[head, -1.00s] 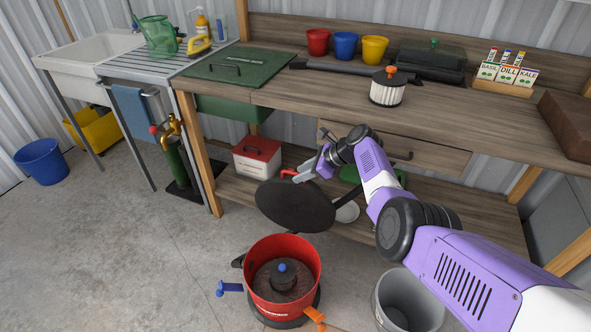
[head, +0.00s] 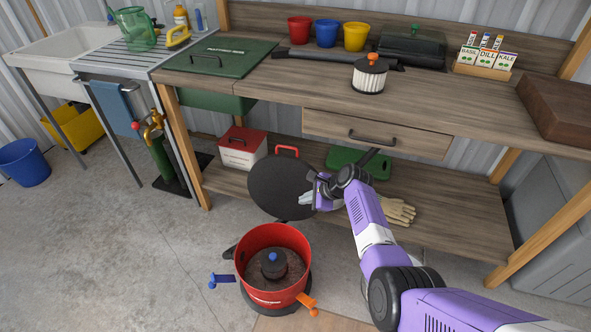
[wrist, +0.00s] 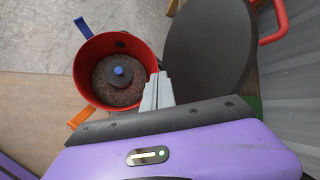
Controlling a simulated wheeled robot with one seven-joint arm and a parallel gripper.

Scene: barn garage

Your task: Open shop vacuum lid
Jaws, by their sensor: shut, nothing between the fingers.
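The shop vacuum has a red drum (head: 273,265), open at the top, with a dark filter and blue knob (head: 273,258) visible inside. Its round black lid (head: 278,187) stands raised, steeply tilted, behind the drum, with a red handle (head: 287,151) at its upper edge. In the wrist view the drum (wrist: 84,75) is left of my fingers, and the lid (wrist: 210,50) is above and right of them. My gripper (head: 308,199) is shut and empty, beside the lid's lower right part. The grey fingers (wrist: 160,90) overlap the lid's edge in the wrist view; I cannot tell whether they touch.
Blue (head: 223,281) and orange (head: 308,303) latches stick out from the drum. The workbench (head: 270,90) and its lower shelf (head: 440,225) stand behind, with a red-and-white box (head: 243,148) and gloves (head: 397,211) on the shelf.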

